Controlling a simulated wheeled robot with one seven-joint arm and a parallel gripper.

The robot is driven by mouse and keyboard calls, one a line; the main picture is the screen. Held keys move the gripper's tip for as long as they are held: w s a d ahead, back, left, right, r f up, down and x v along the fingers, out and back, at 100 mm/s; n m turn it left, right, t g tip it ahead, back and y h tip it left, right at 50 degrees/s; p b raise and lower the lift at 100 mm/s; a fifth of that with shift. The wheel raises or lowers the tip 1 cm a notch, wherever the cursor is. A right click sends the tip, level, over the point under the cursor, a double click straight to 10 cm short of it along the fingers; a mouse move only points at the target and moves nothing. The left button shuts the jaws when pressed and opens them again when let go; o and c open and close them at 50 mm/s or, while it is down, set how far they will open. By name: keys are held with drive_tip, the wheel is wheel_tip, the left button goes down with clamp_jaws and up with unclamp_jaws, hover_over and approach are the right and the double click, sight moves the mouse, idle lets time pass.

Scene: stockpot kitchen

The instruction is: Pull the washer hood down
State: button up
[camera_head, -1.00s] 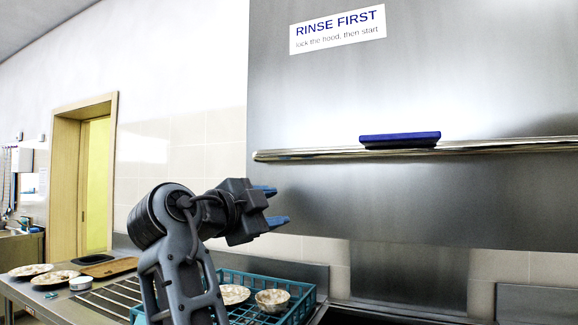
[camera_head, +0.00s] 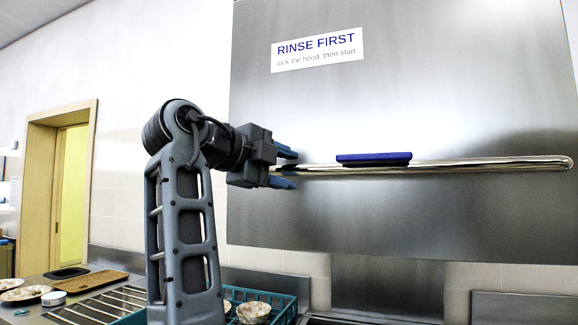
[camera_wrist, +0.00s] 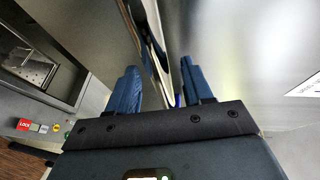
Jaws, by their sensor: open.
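The washer hood (camera_head: 470,90) is a large raised steel panel on the right of the head view. A long polished bar handle (camera_head: 490,164) runs across it, with a blue pad (camera_head: 373,158) on its middle part. My gripper (camera_head: 290,168) is open at the bar's left end, its blue fingertips above and below bar height. In the wrist view the bar (camera_wrist: 155,35) runs toward the space between my fingers (camera_wrist: 158,88). I cannot tell whether the fingers touch it.
A teal dish rack (camera_head: 268,284) with bowls stands on the steel counter below my arm. Several plates and a brown tray (camera_head: 90,283) lie at the left. A red lock label (camera_wrist: 24,125) shows in the wrist view. Open air surrounds the bar's right part.

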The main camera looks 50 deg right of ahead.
drive_tip(key=shift+d+f, duration=0.15)
drive_tip(key=shift+d, duration=0.65)
drive_tip(key=shift+c, duration=0.4)
clamp_jaws()
